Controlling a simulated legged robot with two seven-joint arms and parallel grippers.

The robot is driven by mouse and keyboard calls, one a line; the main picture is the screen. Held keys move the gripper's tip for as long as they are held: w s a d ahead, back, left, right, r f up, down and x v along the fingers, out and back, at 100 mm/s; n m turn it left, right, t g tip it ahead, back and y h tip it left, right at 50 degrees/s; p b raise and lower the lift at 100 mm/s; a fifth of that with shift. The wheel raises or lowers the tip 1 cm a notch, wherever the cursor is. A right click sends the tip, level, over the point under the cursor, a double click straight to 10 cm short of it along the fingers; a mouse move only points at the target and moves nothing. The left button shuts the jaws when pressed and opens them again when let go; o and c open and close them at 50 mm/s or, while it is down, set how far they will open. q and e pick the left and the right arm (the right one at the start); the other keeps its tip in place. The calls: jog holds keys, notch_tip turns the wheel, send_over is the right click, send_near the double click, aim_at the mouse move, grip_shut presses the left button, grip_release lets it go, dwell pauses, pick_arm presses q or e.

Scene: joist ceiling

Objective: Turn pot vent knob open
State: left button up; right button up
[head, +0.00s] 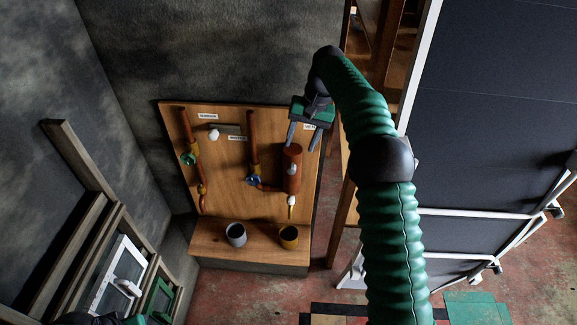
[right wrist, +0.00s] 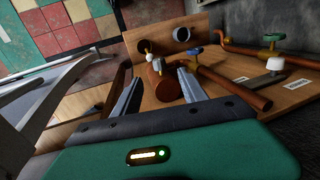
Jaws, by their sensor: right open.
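A copper-coloured pot (head: 292,178) is mounted at the right of a wooden board. A small pale knob (head: 291,168) shows on its front, and a white knob (head: 291,201) sits below it above a yellow spout. I cannot tell which is the vent knob. My right gripper (head: 302,146) is open and empty at the pot's upper end, fingers pointing down towards it. In the right wrist view the pot (right wrist: 164,88) shows between the two parted fingers (right wrist: 158,77), with no clear contact.
The board (head: 225,170) also carries copper pipes with a green valve (head: 188,158), a blue valve (head: 253,180) and a white-knobbed lever (head: 214,134). A wooden shelf unit and a dark panel stand right.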

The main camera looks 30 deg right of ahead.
aim_at(292, 167)
jog(key=p+x, duration=0.2)
jog(key=x, duration=0.9)
jog(key=shift+d+f, duration=0.1)
jog(key=shift+c, duration=0.4)
jog(key=c, duration=0.5)
grip_shut()
